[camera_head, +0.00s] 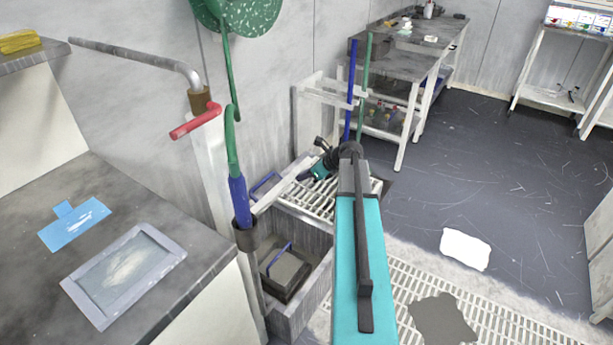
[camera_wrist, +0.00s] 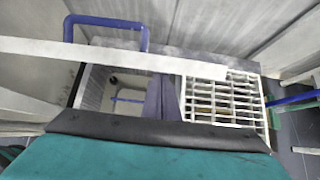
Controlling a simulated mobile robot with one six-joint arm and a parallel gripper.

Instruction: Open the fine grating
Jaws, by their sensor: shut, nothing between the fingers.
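A pale slatted grating (camera_head: 318,198) covers the far part of a grey trough against the wall in the head view. In the wrist view a white barred grating (camera_wrist: 225,100) lies at right, beside an open bay. I cannot tell whether it is the fine one. My gripper (camera_head: 318,168) is shut and empty, low over the slatted grating in the head view; its tips are partly hidden. A blue handle (camera_wrist: 106,22) stands behind the white bar (camera_wrist: 120,60).
The near trough bay (camera_head: 285,270) is open and holds a dark box with a blue handle. A pipe with a red lever (camera_head: 196,120) and a green hose (camera_head: 232,150) stand at left. A floor grating (camera_head: 490,320) lies at right; the dark floor beyond is mostly clear.

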